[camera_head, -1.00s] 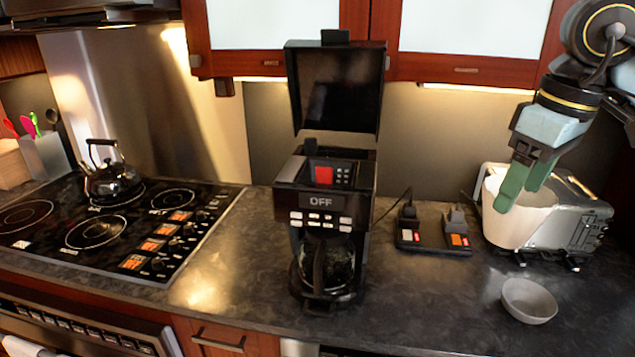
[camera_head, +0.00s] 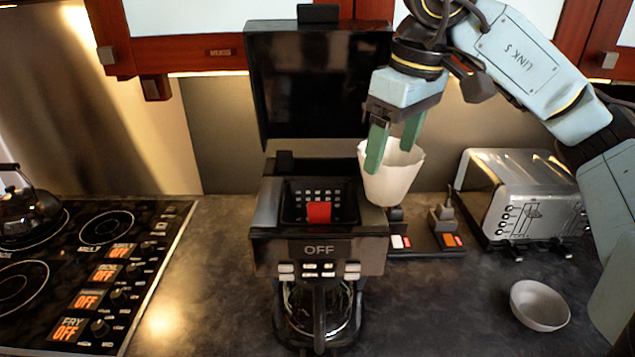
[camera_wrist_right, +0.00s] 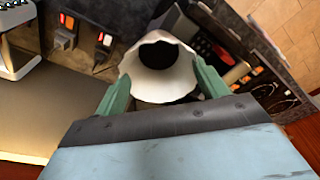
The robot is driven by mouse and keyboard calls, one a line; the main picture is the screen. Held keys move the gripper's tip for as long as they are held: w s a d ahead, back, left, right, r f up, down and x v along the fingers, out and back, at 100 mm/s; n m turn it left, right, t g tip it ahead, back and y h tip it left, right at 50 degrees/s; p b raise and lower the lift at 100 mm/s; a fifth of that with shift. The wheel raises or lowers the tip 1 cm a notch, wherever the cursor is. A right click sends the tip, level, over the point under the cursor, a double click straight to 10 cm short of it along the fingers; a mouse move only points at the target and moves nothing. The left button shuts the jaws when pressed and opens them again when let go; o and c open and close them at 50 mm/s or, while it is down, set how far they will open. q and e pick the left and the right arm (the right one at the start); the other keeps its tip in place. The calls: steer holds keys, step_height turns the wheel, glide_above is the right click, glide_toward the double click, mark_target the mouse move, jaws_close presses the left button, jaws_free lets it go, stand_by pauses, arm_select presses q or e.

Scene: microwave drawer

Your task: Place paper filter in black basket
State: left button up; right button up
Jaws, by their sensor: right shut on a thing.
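The white paper filter (camera_head: 393,187) is a flared cup held upright in my right gripper (camera_head: 392,152), whose green fingers are shut on its rim. In the right wrist view the filter (camera_wrist_right: 150,91) sits between the fingers (camera_wrist_right: 160,88). The black basket (camera_head: 292,204) is in the open top of the coffee maker (camera_head: 317,262), with a red piece (camera_head: 319,212) at its front. The filter is just right of the basket and apart from it, near the machine's right side. My left gripper is not in view.
The coffee maker's raised lid (camera_head: 312,85) stands behind the basket. A toaster (camera_head: 515,200), a grey bowl (camera_head: 540,305) and a power strip with plugs (camera_head: 428,240) are to the right. The stove (camera_head: 80,270) is on the left. Counter is clear between stove and coffee maker.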

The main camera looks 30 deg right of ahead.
steer(key=w+a+f+p, duration=0.2)
steer(key=w+a, duration=0.3)
steer(key=a, duration=0.3)
steer(key=shift+w+a+f, duration=0.2)
steer(key=shift+a+f, duration=0.05)
step_height(320, 180, down, 4)
steer(key=shift+f+p, duration=0.2)
steer(key=shift+p, duration=0.45)
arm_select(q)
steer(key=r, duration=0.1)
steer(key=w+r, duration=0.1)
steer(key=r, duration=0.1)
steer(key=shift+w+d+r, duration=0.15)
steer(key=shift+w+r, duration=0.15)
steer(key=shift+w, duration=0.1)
arm_select(e)
steer(key=shift+f, duration=0.1)
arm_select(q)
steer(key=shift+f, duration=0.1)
arm_select(e)
steer(key=shift+f+b, duration=0.2)
steer(key=shift+b, duration=0.1)
steer(key=o, duration=0.9)
steer(key=shift+r, duration=0.1)
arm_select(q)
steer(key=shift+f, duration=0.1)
